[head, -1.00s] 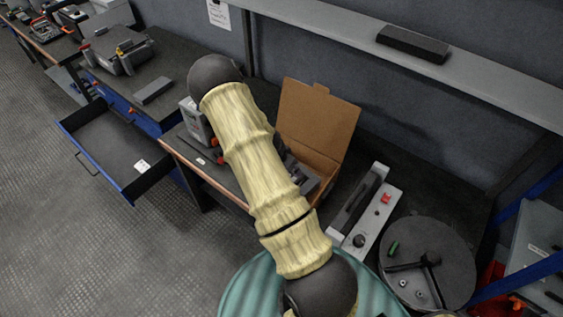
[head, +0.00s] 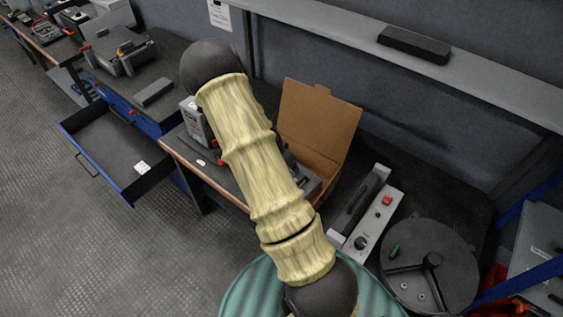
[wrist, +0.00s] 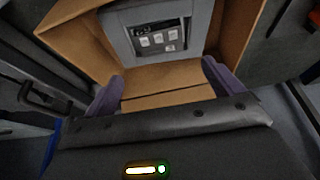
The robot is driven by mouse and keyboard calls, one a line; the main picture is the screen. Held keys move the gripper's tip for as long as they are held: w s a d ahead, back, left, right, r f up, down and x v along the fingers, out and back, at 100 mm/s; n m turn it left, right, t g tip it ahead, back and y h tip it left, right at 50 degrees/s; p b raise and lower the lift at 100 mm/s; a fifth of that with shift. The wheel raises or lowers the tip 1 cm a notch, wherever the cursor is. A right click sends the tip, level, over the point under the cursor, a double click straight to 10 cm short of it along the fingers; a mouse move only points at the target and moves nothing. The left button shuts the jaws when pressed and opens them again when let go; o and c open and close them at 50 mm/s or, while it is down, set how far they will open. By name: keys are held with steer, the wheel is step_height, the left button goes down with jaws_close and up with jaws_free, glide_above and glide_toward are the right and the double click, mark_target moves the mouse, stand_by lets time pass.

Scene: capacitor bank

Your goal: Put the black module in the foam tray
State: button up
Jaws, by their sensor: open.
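An open cardboard box (head: 318,115) stands on the bench behind my arm; it also shows in the wrist view (wrist: 72,40). Inside it is a grey foam-like insert (wrist: 202,22) with a dark recess (wrist: 147,35) holding several small pale squares. My gripper (wrist: 162,84) is open, its two purple-grey fingers apart over the box's near flap, with nothing seen between them. In the head view my arm hides the gripper and part of the box. A black block (head: 413,44) lies on the shelf; I cannot tell whether it is the black module.
A grey panel unit with a black handle and red button (head: 386,200) lies right of the box. A round dark disc (head: 450,290) is further right. An open drawer (head: 110,150) juts out at left. The shelf (head: 480,70) runs above the bench.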

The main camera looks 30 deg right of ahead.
steer(key=s+a+r+n+y, duration=0.2)
steer(key=s+a+r+n, duration=0.4)
steer(key=a+r, duration=0.3)
steer(key=s+a+r+n+t+y, duration=0.1)
steer(key=s+a+r+n+y, duration=0.1)
steer(key=s+a+r+n, duration=0.5)
steer(key=a+r+n, duration=0.1)
steer(key=a+r, duration=0.2)
steer(key=r, duration=0.1)
steer(key=shift+s+a+r, duration=0.15)
steer(key=shift+a+r, duration=0.1)
steer(key=shift+a, duration=0.05)
